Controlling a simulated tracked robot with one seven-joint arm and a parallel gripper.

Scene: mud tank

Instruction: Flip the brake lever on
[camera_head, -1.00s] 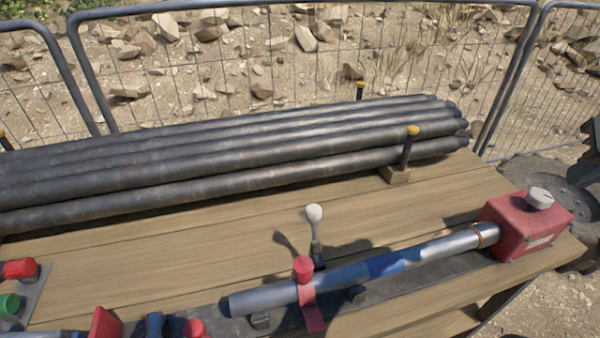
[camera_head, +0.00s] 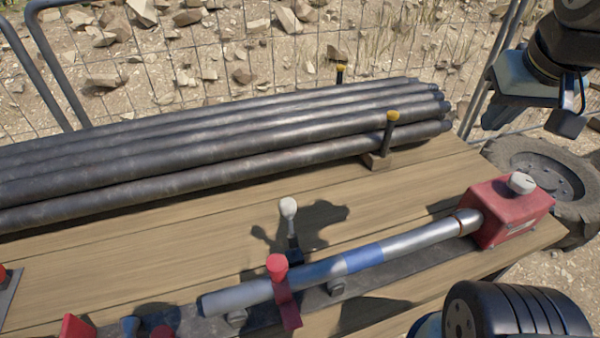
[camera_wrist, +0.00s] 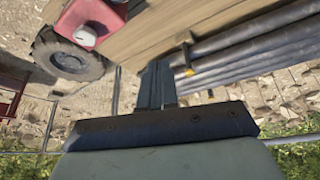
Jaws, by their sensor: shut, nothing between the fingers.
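A lever with a white ball knob (camera_head: 288,207) stands upright behind a silver tube with a blue band (camera_head: 365,261) on the bench. A lever with a red knob (camera_head: 277,263) and red arm crosses in front of the tube. I cannot tell by label which is the brake lever. My gripper (camera_wrist: 157,82) is shut and empty in the wrist view. In the head view my arm's end hangs at the upper right, above the wheel side and well apart from both levers.
A red box with a white knob (camera_head: 510,215) sits at the tube's right end. Dark pipes (camera_head: 200,150) lie along the back, held by yellow-topped posts (camera_head: 389,130). A tyre (camera_head: 545,175) and wire fence stand beyond. Bare planks lie between pipes and levers.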

